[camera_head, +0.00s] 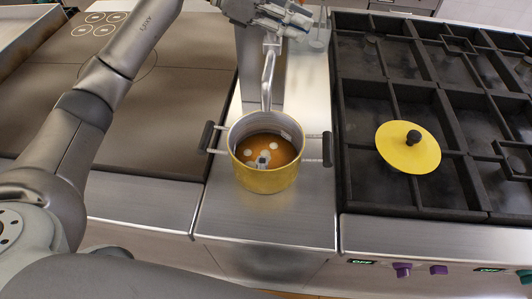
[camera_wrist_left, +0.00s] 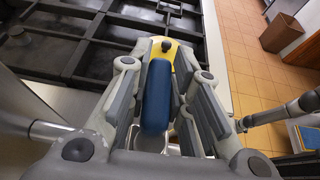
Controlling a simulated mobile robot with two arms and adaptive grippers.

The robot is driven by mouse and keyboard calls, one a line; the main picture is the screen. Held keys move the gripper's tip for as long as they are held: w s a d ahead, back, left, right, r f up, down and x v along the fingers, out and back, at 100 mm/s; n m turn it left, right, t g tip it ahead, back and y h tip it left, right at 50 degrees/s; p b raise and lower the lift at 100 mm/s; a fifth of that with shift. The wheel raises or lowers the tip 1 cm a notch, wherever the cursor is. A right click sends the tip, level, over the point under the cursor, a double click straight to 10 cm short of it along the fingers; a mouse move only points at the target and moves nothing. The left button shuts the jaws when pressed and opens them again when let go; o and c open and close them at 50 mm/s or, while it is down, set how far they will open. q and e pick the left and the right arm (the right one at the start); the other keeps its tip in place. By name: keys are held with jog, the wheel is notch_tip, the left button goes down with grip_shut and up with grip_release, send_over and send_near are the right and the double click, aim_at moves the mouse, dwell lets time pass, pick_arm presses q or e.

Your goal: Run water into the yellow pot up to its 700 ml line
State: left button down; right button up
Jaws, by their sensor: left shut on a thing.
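The yellow pot (camera_head: 265,181) stands upright on the steel counter strip. It has two dark side handles. Inside it looks orange-brown with several pale spots; I cannot read a level or a 700 ml line. A metal tap spout (camera_head: 268,78) comes down over the pot's back rim. I cannot tell whether water is running. My left gripper (camera_head: 285,17) is behind the pot, at the top of the tap. In the left wrist view, its fingers (camera_wrist_left: 158,95) are closed around a blue handle (camera_wrist_left: 156,98), which looks like the tap's lever.
The yellow lid (camera_head: 408,158) with a black knob lies on the black slatted grill (camera_head: 355,180) at the right; it also shows in the left wrist view (camera_wrist_left: 181,68). A flat cooktop (camera_head: 170,110) is at the left, under my left arm. The counter in front of the pot is clear.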

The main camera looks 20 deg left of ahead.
pick_arm(q)
jog(key=c, duration=2)
grip_release()
jog(key=shift+f, duration=0.15)
jog(key=o, duration=1.6)
jog(key=shift+c, duration=0.2)
jog(key=c, duration=0.9)
jog(key=shift+v, duration=5.5)
jog(key=shift+w, duration=0.15)
